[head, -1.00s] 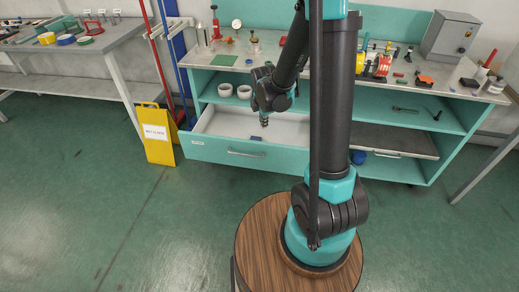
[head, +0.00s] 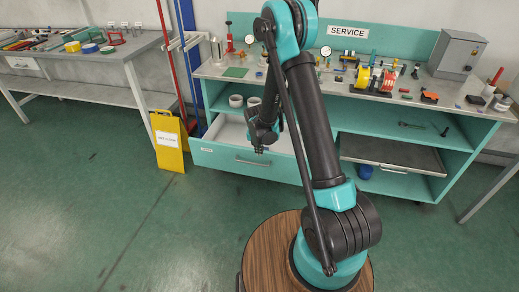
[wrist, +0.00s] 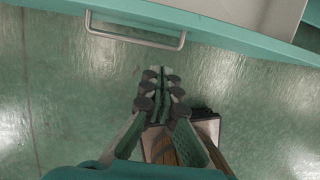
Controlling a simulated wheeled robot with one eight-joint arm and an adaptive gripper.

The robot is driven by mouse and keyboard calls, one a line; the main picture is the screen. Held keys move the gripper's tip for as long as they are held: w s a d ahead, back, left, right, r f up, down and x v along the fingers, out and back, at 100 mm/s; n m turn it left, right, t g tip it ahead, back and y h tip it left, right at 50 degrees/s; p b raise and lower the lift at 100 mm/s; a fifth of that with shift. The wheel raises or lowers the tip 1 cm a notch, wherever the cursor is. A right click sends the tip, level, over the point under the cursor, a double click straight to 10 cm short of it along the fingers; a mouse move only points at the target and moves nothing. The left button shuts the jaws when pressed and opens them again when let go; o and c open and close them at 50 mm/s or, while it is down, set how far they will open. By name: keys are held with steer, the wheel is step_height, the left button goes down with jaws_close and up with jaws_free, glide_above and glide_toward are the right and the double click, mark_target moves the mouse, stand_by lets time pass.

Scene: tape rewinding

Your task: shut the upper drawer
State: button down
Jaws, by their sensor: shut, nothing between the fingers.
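The drawer on the left of the cabinet is pulled out; its teal front (head: 225,158) has a metal bar handle (head: 253,162), and its pale inside (head: 232,131) shows behind. In the wrist view the handle (wrist: 135,39) is at the upper left, with the teal front (wrist: 235,31) running across the top. My gripper (head: 260,150) is shut and empty. In the head view it overlaps the drawer's front edge. In the wrist view my gripper (wrist: 160,75) shows over the floor, outside the front and apart from the handle. My arm hides the drawer's right part.
A yellow floor sign (head: 169,142) stands just left of the drawer. On the cabinet's right is a dark pulled-out panel (head: 385,152), with a blue object (head: 365,172) beneath it. White rolls (head: 236,101) sit on the shelf above the drawer. The floor (head: 150,220) in front is clear.

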steer(key=w+f, duration=0.1)
steer(key=f, duration=0.1)
steer(key=w+d+f, duration=0.1)
steer(key=f, duration=0.1)
steer(key=w+f, duration=0.2)
steer(key=shift+d, duration=0.2)
steer(key=shift+w+d, duration=0.15)
steer(key=shift+w, duration=0.5)
steer(key=shift+r, duration=0.1)
